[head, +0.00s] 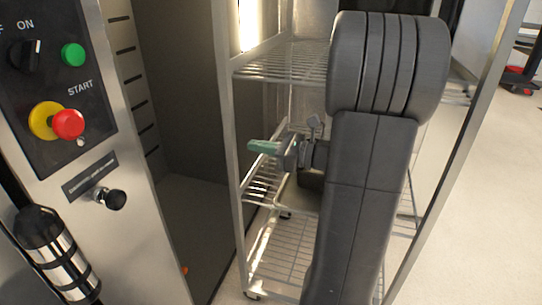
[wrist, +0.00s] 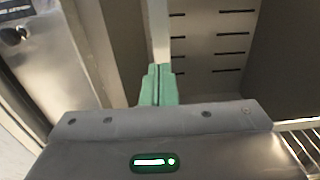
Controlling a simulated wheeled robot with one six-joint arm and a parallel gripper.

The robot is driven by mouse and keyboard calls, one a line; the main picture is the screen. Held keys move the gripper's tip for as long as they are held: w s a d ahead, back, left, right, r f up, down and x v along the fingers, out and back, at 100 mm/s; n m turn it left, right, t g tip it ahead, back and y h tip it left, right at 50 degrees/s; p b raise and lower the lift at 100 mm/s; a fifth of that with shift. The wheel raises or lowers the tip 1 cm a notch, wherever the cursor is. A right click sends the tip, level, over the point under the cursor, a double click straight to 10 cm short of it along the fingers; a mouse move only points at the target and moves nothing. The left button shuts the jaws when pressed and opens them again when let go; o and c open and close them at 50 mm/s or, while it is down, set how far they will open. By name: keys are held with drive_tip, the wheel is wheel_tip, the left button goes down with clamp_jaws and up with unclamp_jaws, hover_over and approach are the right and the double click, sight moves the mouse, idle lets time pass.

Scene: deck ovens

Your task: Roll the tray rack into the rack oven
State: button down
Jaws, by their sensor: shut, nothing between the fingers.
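The tray rack (head: 231,185) is a tall metal frame with wire shelves, upright on small castors, in the middle of the head view. It stands beside the open rack oven chamber (head: 185,110), to the right of its dark interior. My gripper (head: 254,146) has green fingers, which are shut and empty. It is between the rack's shelves, pointing left toward the left post. In the wrist view the shut fingers (wrist: 158,72) line up with a bright upright post (wrist: 159,30); I cannot tell whether they touch it. My arm hides much of the rack's right side.
The oven's control panel (head: 55,75) is at the left, with a dial, a green button and a red-and-yellow stop button. Below are a small black knob (head: 110,198) and a black-and-steel handle (head: 58,255). Pale floor (head: 480,220) is clear at the right.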

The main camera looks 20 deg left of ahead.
sight(234, 142)
drive_tip(key=a+b, duration=0.1)
drive_tip(key=a, duration=0.2)
drive_tip(key=shift+a, duration=0.45)
drive_tip(key=shift+a, duration=0.1)
